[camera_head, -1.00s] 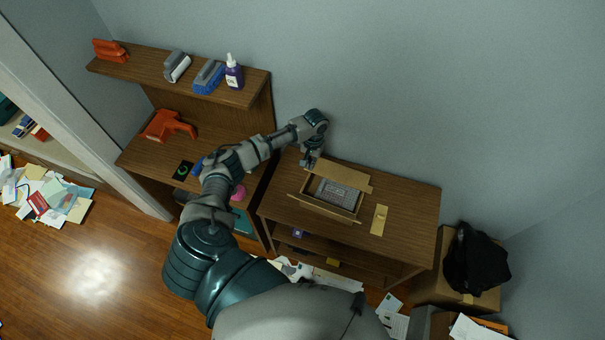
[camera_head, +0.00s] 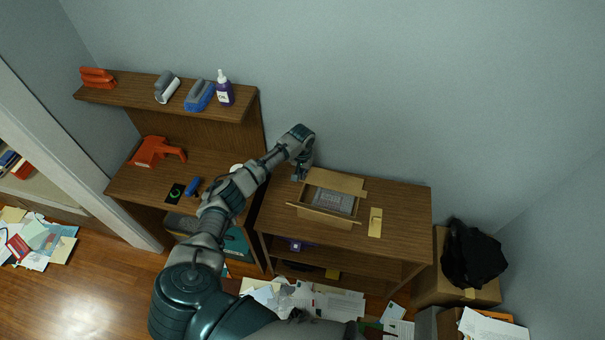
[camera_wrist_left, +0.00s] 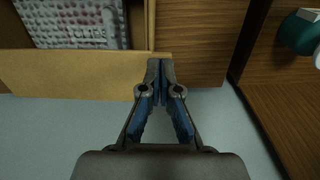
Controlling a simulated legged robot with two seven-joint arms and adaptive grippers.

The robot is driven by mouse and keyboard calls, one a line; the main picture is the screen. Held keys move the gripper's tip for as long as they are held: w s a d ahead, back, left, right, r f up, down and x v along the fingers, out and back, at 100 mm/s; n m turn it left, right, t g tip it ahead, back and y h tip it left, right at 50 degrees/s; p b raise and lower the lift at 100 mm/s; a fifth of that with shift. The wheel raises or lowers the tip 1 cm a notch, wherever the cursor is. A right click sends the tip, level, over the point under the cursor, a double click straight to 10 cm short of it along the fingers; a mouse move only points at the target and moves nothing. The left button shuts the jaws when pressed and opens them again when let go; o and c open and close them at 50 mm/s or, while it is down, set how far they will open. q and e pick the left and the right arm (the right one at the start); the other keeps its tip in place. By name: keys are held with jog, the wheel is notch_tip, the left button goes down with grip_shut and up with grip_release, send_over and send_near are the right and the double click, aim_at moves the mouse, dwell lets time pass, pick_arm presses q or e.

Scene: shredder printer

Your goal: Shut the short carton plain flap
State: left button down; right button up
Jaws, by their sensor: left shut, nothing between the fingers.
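An open cardboard carton (camera_head: 311,196) stands on the wooden table, with a grey patterned item (camera_head: 332,200) inside. A plain flap (camera_head: 336,181) stands out along its wall side, and another flap (camera_head: 325,217) along its near side. In the left wrist view the wall-side flap (camera_wrist_left: 70,75) stretches across the left, with the grey item (camera_wrist_left: 85,25) beyond it. My left gripper (camera_head: 297,177) is at the carton's left back corner. Its fingertips (camera_wrist_left: 160,62) are together and empty, at the end of that flap; I cannot tell whether they touch it. My right gripper is not in view.
A yellow tape-like piece (camera_head: 375,222) lies right of the carton on the table (camera_head: 405,210). To the left is a desk with a shelf (camera_head: 140,90), an orange tool (camera_head: 155,151) and bottle (camera_head: 224,90). The wall (camera_head: 360,110) is close behind.

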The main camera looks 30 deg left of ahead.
pick_arm(q)
jog(key=shift+r, duration=0.25)
jog(key=shift+a+p, duration=0.15)
jog(key=shift+p, duration=0.15)
notch_tip(320, 180, up, 4)
jog(key=p, duration=0.5)
jog(key=shift+r, duration=0.25)
notch_tip(320, 180, up, 9)
jog(key=b, duration=0.1)
jog(key=shift+a+b, duration=0.15)
jog(key=shift+b, duration=0.2)
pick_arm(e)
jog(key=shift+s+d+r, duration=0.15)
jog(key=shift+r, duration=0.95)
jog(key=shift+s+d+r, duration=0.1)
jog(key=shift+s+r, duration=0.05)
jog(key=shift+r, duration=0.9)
